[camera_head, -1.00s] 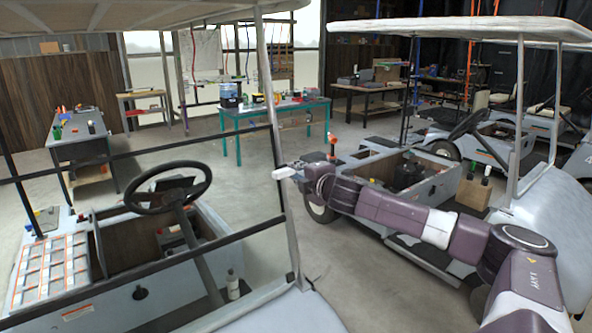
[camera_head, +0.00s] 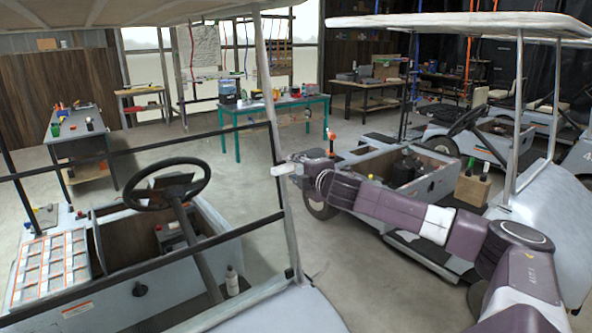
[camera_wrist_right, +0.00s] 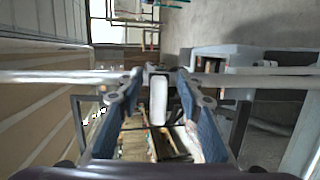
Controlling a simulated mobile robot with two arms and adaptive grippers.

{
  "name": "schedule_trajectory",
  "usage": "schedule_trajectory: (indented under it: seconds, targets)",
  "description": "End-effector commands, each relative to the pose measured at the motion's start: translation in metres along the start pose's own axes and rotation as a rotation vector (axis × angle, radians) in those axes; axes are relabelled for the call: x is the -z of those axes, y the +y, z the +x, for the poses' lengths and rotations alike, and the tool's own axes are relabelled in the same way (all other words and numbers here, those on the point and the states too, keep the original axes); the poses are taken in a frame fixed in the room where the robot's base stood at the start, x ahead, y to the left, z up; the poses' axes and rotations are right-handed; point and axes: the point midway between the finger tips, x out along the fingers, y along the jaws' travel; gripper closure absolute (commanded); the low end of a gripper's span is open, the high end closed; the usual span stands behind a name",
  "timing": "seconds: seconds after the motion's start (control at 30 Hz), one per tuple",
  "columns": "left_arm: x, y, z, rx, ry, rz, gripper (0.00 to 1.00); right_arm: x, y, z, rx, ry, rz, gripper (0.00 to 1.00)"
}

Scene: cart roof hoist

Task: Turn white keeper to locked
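The white keeper (camera_head: 284,170) is a small pale block on the slanted grey front post (camera_head: 277,130) of the near cart. My right gripper (camera_head: 302,172) reaches it from the right, its fingertips close to the post. In the right wrist view the keeper (camera_wrist_right: 159,100) stands lengthwise between the two blue fingers of my right gripper (camera_wrist_right: 160,80). A gap shows on each side of it, so the fingers look open around it. The post (camera_wrist_right: 60,76) crosses behind the fingertips. My left gripper is not in view.
The near cart has a steering wheel (camera_head: 165,184), a black crossbar (camera_head: 130,258) and a roof overhead. A second cart (camera_head: 400,165) stands behind my right arm. A teal table (camera_head: 275,105) stands farther back. Open floor lies between the carts.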

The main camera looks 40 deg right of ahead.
Motion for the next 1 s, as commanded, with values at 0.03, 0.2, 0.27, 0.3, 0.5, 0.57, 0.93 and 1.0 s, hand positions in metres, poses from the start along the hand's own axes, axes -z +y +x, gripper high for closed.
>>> schedule_trajectory:
  seconds: [0.03, 0.2, 0.27, 0.3, 0.5, 0.57, 0.93, 1.0]
  targets:
    - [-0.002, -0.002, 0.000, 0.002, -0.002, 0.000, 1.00, 0.000, 0.000, -0.001, 0.000, 0.000, -0.001, 0.67]
    - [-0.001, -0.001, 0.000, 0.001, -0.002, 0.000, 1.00, -0.003, 0.000, -0.009, 0.000, -0.003, -0.004, 0.67]
    - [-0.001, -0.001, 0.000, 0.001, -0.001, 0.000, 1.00, -0.003, -0.001, -0.015, 0.001, -0.004, -0.006, 0.67]
    - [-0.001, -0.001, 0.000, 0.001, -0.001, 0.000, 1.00, -0.003, -0.001, -0.020, 0.001, -0.003, -0.007, 0.67]
    - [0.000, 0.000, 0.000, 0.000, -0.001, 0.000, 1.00, -0.003, 0.000, -0.043, 0.000, -0.005, -0.010, 0.67]
    - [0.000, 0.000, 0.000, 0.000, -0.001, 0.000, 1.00, -0.003, 0.001, -0.049, -0.001, -0.006, -0.010, 0.67]
    - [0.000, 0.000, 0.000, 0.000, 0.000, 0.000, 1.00, -0.001, 0.001, -0.093, 0.000, -0.002, -0.006, 0.67]
    - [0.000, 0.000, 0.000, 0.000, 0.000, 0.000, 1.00, 0.000, 0.002, -0.101, -0.003, 0.001, -0.005, 0.67]
